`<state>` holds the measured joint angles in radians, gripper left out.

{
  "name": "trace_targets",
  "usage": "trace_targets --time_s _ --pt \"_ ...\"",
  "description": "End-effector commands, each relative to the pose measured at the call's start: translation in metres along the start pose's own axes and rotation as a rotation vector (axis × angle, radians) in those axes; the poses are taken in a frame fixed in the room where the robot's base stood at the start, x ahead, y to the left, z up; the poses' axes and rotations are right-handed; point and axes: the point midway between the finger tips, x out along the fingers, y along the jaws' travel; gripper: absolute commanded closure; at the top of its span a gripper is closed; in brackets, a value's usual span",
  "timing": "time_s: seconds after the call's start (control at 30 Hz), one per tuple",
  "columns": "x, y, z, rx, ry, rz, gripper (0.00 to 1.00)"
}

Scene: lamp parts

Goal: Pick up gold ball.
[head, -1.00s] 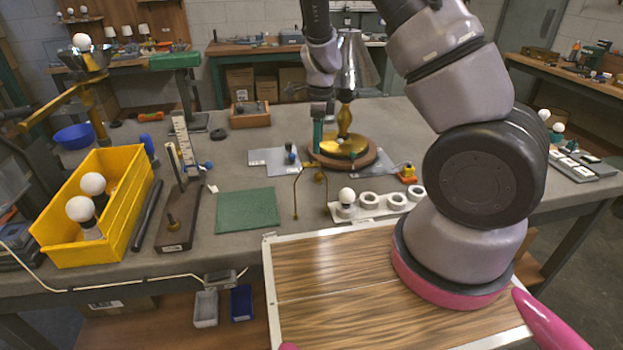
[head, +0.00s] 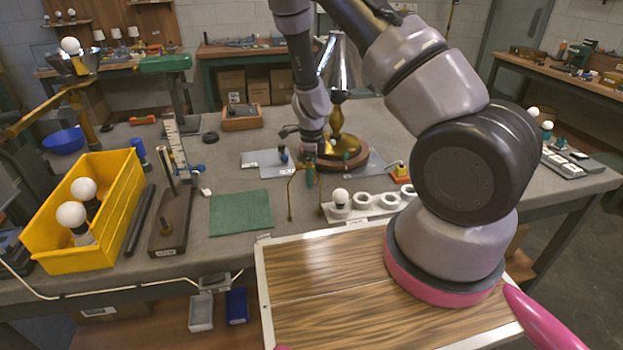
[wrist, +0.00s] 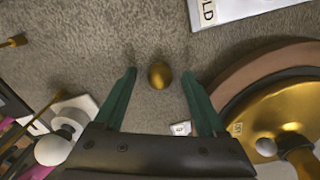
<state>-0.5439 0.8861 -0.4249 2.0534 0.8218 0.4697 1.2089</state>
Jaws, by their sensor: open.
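The gold ball (wrist: 159,75) rests on the grey bench top in the wrist view, between the tips of my open gripper (wrist: 160,80). A gap shows between the ball and each green finger. In the head view my gripper (head: 309,176) points down in front of the lamp base (head: 362,160). I cannot make out the ball there; the fingers seem to hide it.
The brass lamp base stands close to the right finger in the wrist view (wrist: 262,110). A thin brass wire frame (head: 291,205) and a white holder with rings and a bulb (head: 361,207) stand nearby.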

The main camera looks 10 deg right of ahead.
Motion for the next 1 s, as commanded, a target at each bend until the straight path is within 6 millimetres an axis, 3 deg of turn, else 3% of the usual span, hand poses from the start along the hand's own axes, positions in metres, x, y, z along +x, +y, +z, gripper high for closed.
trace_targets --time_s 0.23,0.4,0.43,0.77,1.0 --pt "0.002 0.000 0.000 0.001 -0.001 -0.001 0.27" --pt "0.001 0.000 0.000 0.000 -0.001 -0.001 0.92" --pt "0.001 0.000 0.000 0.000 -0.001 -0.001 1.00" --pt "-0.003 0.000 0.001 -0.001 -0.001 -0.001 1.00" --pt "-0.045 0.000 0.002 -0.002 -0.003 -0.003 1.00"
